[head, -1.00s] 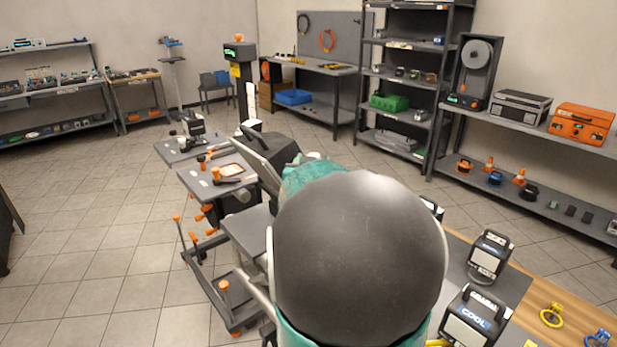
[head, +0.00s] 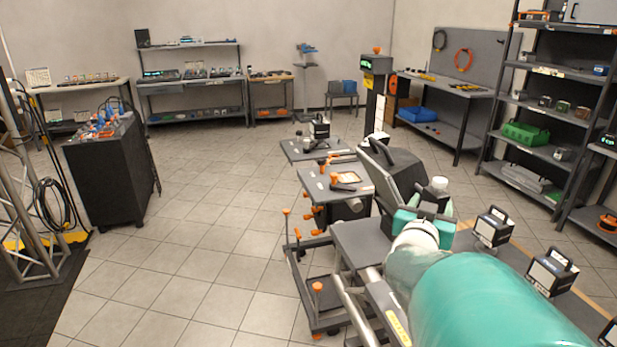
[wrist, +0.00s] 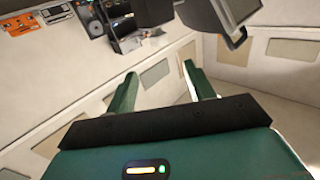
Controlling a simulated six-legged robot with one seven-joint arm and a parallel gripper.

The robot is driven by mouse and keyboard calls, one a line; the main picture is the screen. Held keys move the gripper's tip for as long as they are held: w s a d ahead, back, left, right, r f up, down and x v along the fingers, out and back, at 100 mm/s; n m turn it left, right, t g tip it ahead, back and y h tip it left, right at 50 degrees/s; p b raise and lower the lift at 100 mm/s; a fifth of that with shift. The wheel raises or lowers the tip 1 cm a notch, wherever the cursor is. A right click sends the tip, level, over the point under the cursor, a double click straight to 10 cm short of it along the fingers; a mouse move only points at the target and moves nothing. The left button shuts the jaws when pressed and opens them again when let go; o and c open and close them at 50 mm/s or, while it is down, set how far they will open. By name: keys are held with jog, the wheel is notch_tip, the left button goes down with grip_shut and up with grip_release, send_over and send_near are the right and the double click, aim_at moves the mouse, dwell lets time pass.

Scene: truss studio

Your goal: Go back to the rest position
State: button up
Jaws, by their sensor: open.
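My gripper (wrist: 160,90) shows in the wrist view with its two green fingers spread apart and nothing between them. Behind the fingers, that view shows a pale wall and, at the top, shelf goods seen at a tilt. In the head view my teal and white arm fills the lower right and reaches over the grey workstation (head: 360,238). The fingers cannot be made out clearly there.
A dark cabinet (head: 112,172) and a truss (head: 22,215) are at the left. The tiled floor (head: 200,250) between is clear.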

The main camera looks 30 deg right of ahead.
jog(key=w+a+f+n+t+y, duration=0.1)
jog(key=w+a+n+y, duration=0.1)
jog(key=a+y, duration=0.35)
jog(key=w+a+f+n+t+y, duration=0.1)
jog(key=w+a+n+y, duration=0.15)
jog(key=a, duration=0.65)
jog(key=w+a+f+n+t+y, duration=0.1)
jog(key=w+a+n+y, duration=0.15)
jog(key=a, duration=0.45)
jog(key=s+a+f+n+g+y, duration=0.2)
jog(key=s+a+g, duration=0.1)
jog(key=s+a, duration=0.3)
jog(key=s+a+f+n+g+y, duration=0.2)
jog(key=s+a+g+y, duration=0.1)
jog(key=s+a, duration=0.4)
jog(key=shift+s+a+f+n+g, duration=0.3)
jog(key=shift+a+n, duration=0.1)
jog(key=shift+a, duration=0.8)
jog(key=c, duration=0.4)
jog(key=shift+o, duration=0.2)
jog(key=shift+d, duration=0.15)
